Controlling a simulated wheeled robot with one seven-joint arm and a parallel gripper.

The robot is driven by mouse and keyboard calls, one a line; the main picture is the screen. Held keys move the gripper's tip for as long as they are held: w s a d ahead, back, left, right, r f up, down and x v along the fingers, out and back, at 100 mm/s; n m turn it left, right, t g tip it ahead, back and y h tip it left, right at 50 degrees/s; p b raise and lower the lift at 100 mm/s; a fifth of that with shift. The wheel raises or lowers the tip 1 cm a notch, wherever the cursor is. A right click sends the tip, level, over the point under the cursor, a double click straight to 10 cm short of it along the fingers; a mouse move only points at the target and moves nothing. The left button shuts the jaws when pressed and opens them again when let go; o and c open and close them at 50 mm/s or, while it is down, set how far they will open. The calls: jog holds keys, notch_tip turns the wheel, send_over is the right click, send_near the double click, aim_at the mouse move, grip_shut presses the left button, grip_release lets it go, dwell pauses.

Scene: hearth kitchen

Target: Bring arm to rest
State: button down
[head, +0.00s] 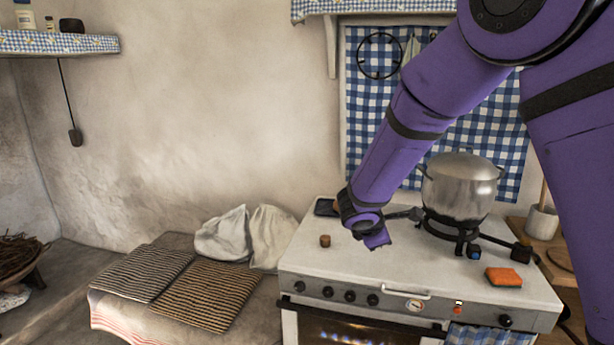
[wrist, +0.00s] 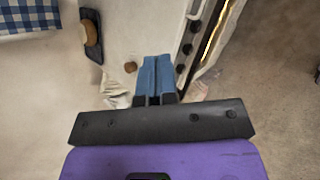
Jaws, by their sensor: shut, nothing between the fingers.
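My purple arm reaches in from the upper right in the head view and bends down over the white stove. My gripper (head: 378,241) hangs above the left part of the stove top, left of the steel pot. In the wrist view my gripper (wrist: 153,95) shows its two blue fingers together, with nothing between them. The stove (head: 340,259) lies beneath it. A small brown knob-like object (head: 325,241) stands on the stove top to the left of the gripper, apart from it.
A lidded pot (head: 461,187) stands on a black burner. An orange sponge (head: 503,277) lies at the stove's right front. Striped cushions (head: 208,294) and pale sacks (head: 246,236) lie on a bench at left. A shelf (head: 60,42) hangs upper left. Open air lies above the bench.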

jog(key=s+d+r+m+g+y, duration=0.1)
jog(key=s+d+r+m+g, duration=0.2)
jog(key=s+d+r+m, duration=1.1)
jog(key=s+r+m+y, duration=0.2)
jog(key=s+r, duration=0.1)
jog(key=s, duration=0.7)
jog(key=s+a+r+m+t+y, duration=0.1)
jog(key=s+r+m+y, duration=0.1)
jog(key=s, duration=0.9)
jog(key=shift+s+a+r+m+y, duration=0.2)
jog(key=shift+r+m+y, duration=0.1)
jog(key=shift+r, duration=0.3)
